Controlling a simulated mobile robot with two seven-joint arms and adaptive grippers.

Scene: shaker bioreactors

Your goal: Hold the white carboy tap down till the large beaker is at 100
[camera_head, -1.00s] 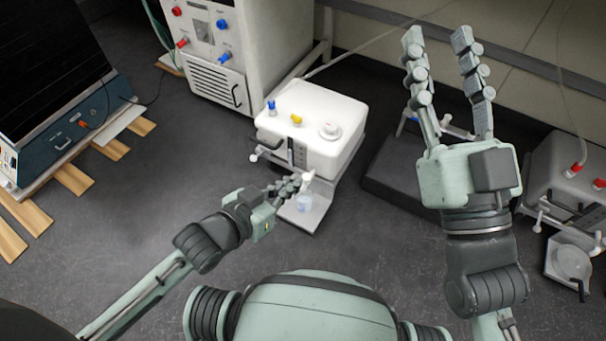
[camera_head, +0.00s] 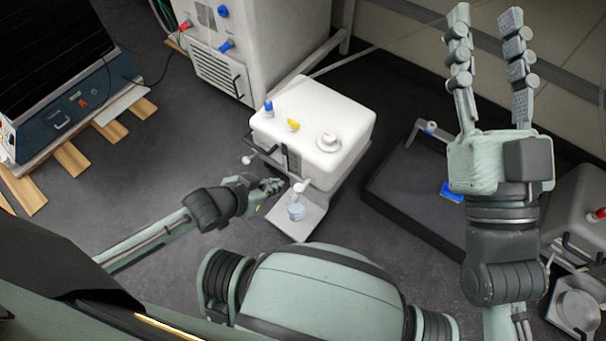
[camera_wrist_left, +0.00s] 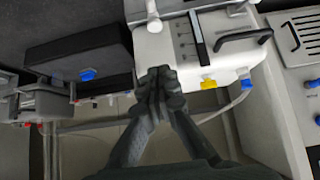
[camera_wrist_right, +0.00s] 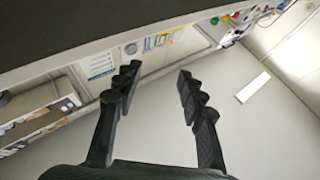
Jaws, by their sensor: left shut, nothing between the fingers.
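The white carboy (camera_head: 315,130) stands on the floor, with a white tap (camera_head: 300,187) at its lower front. A clear beaker (camera_head: 296,211) with pale blue liquid stands beneath the tap; its level marks are too small to read. My left gripper (camera_head: 275,185) is shut and empty, just left of the tap and apart from it. In the left wrist view, its closed fingers (camera_wrist_left: 160,80) overlap the carboy's white body (camera_wrist_left: 185,68), and a white tap part (camera_wrist_left: 152,14) shows beyond them. My right gripper (camera_head: 487,15) is open and empty, raised at the right.
A grey carboy (camera_head: 580,205) stands at the right, with a clear round vessel (camera_head: 578,308) before it. A dark platform (camera_head: 405,190) lies between the carboys. A white cabinet (camera_head: 260,45) stands behind, and a blue machine (camera_head: 65,115) on wooden slats at left. Floor at left is clear.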

